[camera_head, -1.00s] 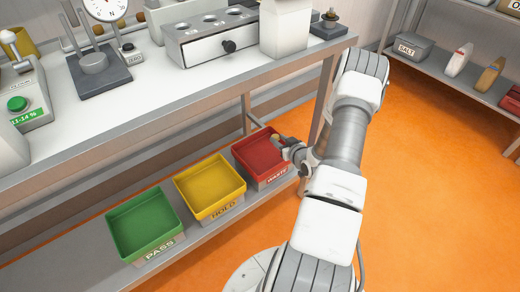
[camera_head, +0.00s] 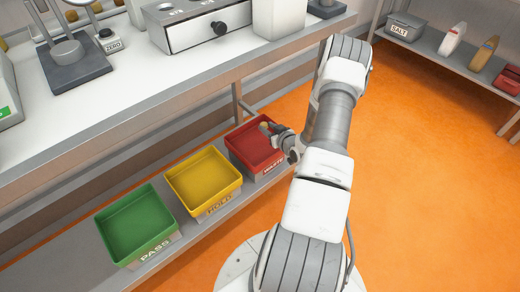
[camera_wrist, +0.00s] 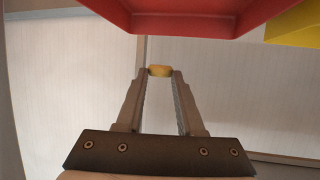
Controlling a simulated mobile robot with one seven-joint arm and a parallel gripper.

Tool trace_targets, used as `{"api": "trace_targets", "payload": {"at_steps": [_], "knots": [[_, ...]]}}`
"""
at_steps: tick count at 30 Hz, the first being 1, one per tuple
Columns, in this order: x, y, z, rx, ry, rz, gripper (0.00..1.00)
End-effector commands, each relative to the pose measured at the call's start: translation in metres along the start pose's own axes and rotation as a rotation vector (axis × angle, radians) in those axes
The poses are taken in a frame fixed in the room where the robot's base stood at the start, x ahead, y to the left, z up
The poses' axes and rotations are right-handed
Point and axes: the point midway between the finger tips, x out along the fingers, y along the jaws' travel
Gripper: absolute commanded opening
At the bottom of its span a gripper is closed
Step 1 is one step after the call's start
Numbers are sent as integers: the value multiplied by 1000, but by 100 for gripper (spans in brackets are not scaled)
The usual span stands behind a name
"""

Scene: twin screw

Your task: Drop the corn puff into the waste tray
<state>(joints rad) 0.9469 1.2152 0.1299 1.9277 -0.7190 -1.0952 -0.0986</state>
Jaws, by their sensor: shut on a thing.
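The corn puff (camera_wrist: 160,71) is a small yellow piece held between the fingertips of my gripper (camera_wrist: 158,77) in the wrist view. In the head view my gripper (camera_head: 268,130) is over the red waste tray (camera_head: 239,146), near its right side, and the puff is too small to make out clearly. The tray's red wall also fills the top of the wrist view (camera_wrist: 190,28). The gripper's exact height over the tray is hard to judge.
A yellow HOLD tray (camera_head: 203,180) and a green PASS tray (camera_head: 136,225) stand to the left on the same low shelf (camera_head: 70,253). Open orange floor (camera_head: 420,190) is on the right.

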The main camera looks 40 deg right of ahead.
Motion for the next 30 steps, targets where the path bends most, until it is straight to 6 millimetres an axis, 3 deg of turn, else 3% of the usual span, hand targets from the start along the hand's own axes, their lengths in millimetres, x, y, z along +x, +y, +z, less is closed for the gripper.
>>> {"api": "trace_targets", "payload": {"at_steps": [3,13,14,19,30], "knots": [[6,0,14,0,0,0,10],[6,0,15,0,0,0,10],[6,0,15,0,0,0,42],[6,0,15,0,0,0,72],[1,0,14,1,0,0,72]]}}
